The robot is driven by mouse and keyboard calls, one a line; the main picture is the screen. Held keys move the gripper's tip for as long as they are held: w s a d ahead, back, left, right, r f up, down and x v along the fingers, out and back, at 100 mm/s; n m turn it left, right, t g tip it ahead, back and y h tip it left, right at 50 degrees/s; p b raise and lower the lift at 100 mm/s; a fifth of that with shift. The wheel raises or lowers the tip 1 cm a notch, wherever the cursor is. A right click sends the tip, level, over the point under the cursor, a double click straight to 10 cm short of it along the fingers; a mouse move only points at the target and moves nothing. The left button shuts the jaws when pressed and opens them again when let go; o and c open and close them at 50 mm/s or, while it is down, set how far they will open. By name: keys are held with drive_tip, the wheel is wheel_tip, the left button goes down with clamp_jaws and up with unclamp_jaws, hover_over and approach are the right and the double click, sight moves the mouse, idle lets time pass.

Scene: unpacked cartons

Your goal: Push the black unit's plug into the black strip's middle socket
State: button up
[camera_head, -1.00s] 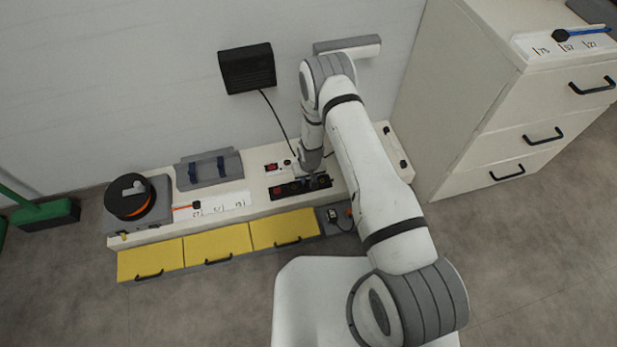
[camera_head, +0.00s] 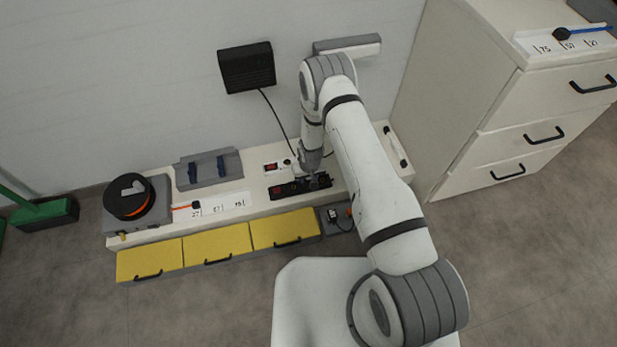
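The black strip (camera_head: 281,190) lies on the white bench top, with a red switch at its left end. My gripper (camera_head: 312,184) points down at the strip, over its middle to right part. The fingers are small and dark against the strip, so I cannot tell whether they are open or shut, or whether a plug is between them. The black unit (camera_head: 247,68) is on the wall. Its black cord (camera_head: 274,116) runs down towards my gripper, and its lower end is hidden there. The sockets under my gripper cannot be made out.
A white strip with a red switch (camera_head: 271,167) lies just behind the black one. Another plug (camera_head: 333,215) sits in a grey tray in front. A reel (camera_head: 130,197) and grey holder (camera_head: 207,169) stand left; a drawer cabinet (camera_head: 500,110) stands right.

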sight(309, 180)
drive_tip(key=o, duration=0.3)
drive_tip(key=r+p, duration=0.1)
drive_tip(key=r, duration=0.4)
drive_tip(key=s+r+p, duration=0.1)
drive_tip(key=r, duration=0.1)
drive_tip(key=shift+d+r+p, duration=0.15)
drive_tip(key=shift+r+p, duration=0.2)
drive_tip(key=shift+r, duration=0.05)
